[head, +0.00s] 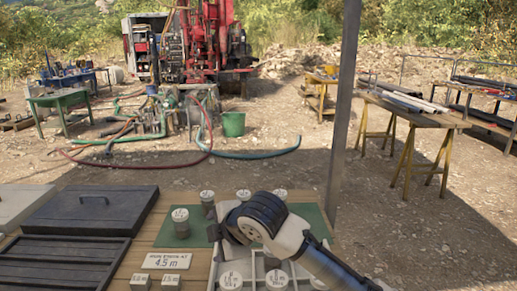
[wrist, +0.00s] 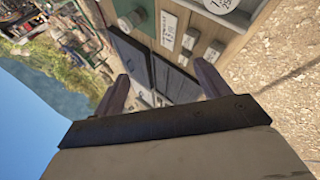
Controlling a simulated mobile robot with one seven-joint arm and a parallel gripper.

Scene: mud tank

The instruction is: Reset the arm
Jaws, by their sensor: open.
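My gripper (wrist: 163,82) shows in the wrist view with its two fingers wide apart and nothing between them. Beyond the fingers, the wrist view shows the wooden table tilted, with a dark lidded box, small white labels and a jar (wrist: 130,20). In the head view my arm (head: 305,250) reaches in from the lower right and bends over the table's right part. My fingers cannot be made out in the head view. The arm covers part of a green mat (head: 172,232) and a white tray (head: 228,272) with round, marked places.
Several lidded jars, one at the mat's left (head: 180,221), stand near my arm. A "4.5 m" sign (head: 168,261) and a dark lidded box (head: 85,215) lie left. A post (head: 344,110) rises behind the table. A trestle table (head: 415,115) with pipes stands right; open ground lies between.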

